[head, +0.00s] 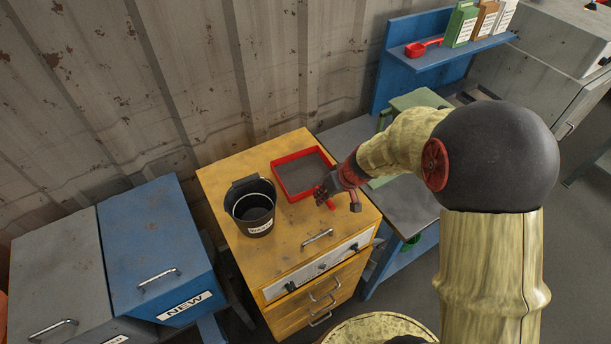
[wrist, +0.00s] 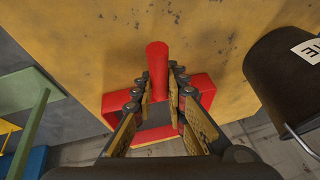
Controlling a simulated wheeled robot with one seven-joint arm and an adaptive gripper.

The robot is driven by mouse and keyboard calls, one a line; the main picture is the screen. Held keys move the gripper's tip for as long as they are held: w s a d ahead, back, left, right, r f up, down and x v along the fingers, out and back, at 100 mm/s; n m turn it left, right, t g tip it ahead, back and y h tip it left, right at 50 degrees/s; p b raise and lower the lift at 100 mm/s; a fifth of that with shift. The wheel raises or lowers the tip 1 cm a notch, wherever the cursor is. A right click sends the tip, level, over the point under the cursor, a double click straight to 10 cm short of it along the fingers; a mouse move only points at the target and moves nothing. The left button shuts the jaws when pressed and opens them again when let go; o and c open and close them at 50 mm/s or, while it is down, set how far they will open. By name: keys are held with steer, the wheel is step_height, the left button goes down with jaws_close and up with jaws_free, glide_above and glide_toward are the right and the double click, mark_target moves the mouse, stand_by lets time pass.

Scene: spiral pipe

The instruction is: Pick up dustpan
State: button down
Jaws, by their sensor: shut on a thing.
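The dustpan (head: 297,194) is a shallow red-rimmed pan with a grey inside, at the back right of the yellow cabinet top (head: 222,180). My gripper (head: 332,190) is at the pan's right front corner. In the wrist view the red handle (wrist: 157,62) stands between the two fingers, and my gripper (wrist: 165,95) is shut on it. The pan's red rim (wrist: 203,84) shows behind the fingers, partly hidden by them. I cannot tell whether the pan touches the cabinet top or is slightly above it.
A black bucket (head: 250,208) stands left of the dustpan, close by. Blue (head: 158,232) and grey (head: 55,265) cabinets are at the left. A blue shelf (head: 440,56) at the back right holds a red scoop (head: 423,46) and several boxes. A corrugated wall (head: 150,90) is behind.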

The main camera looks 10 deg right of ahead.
steer(key=shift+r, duration=0.1)
steer(key=shift+w+r, duration=0.1)
steer(key=shift+r, duration=0.3)
step_height(320, 180, up, 2)
steer(key=shift+r+p, duration=0.1)
steer(key=shift+p, duration=0.2)
steer(key=s+d+r, duration=0.8)
steer(key=s+r, duration=0.2)
steer(key=s, duration=0.1)
steer(key=shift+s+d, duration=0.15)
steer(key=shift+d, duration=0.05)
